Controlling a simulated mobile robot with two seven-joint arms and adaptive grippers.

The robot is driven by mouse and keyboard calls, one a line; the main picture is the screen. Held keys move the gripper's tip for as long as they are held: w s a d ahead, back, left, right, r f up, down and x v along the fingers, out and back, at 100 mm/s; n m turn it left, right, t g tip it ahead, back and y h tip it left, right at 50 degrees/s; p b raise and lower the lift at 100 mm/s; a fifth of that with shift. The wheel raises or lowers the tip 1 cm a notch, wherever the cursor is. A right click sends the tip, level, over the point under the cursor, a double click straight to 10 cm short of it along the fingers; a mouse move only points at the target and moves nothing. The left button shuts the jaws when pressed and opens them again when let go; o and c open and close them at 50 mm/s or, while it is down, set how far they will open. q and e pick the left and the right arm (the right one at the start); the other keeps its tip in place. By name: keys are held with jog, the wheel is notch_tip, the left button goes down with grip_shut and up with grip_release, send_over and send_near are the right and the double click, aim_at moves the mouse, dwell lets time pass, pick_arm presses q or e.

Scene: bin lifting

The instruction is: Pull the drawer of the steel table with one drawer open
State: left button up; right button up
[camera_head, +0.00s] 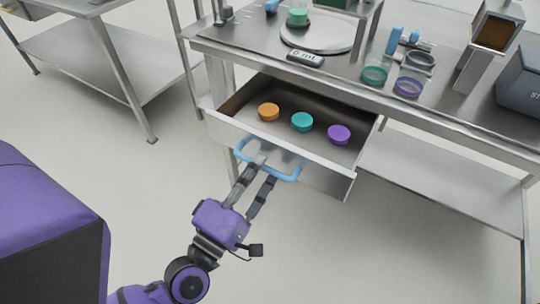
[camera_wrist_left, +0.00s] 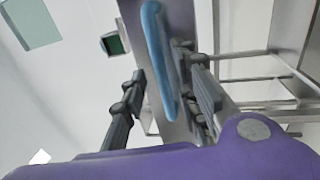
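The steel table (camera_head: 437,118) has one drawer (camera_head: 325,172), which stands pulled out with its inside showing. A light blue bar handle (camera_head: 285,176) is on the drawer's front; it also shows in the left wrist view (camera_wrist_left: 158,50). My left gripper (camera_head: 263,170) is at the handle, its two dark fingers apart. In the left wrist view my left gripper (camera_wrist_left: 165,85) has a clear gap between its fingers, with the handle lying in or just beyond that gap. Whether a finger touches the handle cannot be told. My right gripper is not in view.
Inside the drawer lie an orange disc (camera_head: 268,111), a teal disc (camera_head: 302,122) and a purple disc (camera_head: 339,134). The tabletop holds a round plate (camera_head: 330,40), rings and a dark bin (camera_head: 520,85). Another steel table (camera_head: 75,60) stands at left. The floor before the drawer is clear.

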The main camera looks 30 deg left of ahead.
pick_arm(q)
jog(key=v, duration=1.2)
dwell(0.3)
